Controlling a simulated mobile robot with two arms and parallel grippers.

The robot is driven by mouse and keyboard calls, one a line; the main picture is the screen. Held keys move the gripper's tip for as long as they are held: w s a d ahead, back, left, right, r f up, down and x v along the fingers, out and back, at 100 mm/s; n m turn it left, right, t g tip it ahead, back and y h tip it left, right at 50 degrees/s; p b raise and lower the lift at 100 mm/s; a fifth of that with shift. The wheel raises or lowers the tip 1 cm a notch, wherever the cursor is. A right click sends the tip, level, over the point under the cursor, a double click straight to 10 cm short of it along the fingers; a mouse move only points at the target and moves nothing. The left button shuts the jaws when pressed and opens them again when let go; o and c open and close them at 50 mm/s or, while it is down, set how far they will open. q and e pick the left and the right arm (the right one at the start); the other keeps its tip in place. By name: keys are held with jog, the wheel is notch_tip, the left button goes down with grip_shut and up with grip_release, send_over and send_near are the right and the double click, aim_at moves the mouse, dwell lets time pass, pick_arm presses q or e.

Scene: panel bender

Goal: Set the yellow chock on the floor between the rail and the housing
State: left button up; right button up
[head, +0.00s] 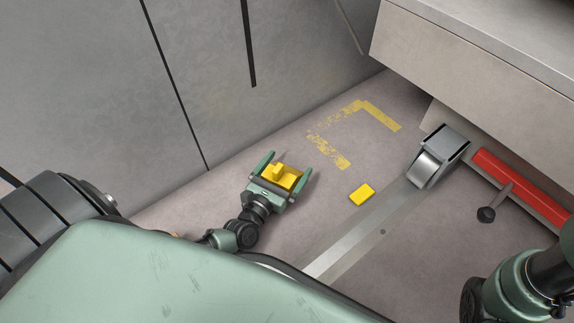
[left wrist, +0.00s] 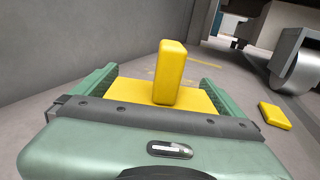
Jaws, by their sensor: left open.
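A yellow chock (head: 276,175) with a flat base and an upright block lies between the fingers of my left gripper (head: 289,163). The gripper is open, a finger on either side of the base. In the left wrist view the chock's upright block (left wrist: 170,73) stands straight up. I cannot tell whether the base rests fully on the floor. The rail (head: 385,220) is a flat metal strip on the floor, to the right of the chock. The grey panelled wall (head: 200,60), apparently the housing, is on the other side. My right gripper is not in view.
A second, flat yellow block (head: 362,194) lies near the rail. Worn yellow floor marks (head: 365,110) lie beyond the chock. A metal roller unit (head: 438,157) is at the rail's far end, beside a red bar (head: 518,187) and a black knob (head: 487,214).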

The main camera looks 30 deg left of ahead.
aim_at(274, 183)
pick_arm(q)
jog(key=shift+s+r, duration=0.2)
jog(key=shift+r, duration=0.1)
jog(key=s+p, duration=0.3)
jog(key=s, duration=0.3)
jog(key=shift+s, duration=0.6)
jog(key=shift+f, duration=0.1)
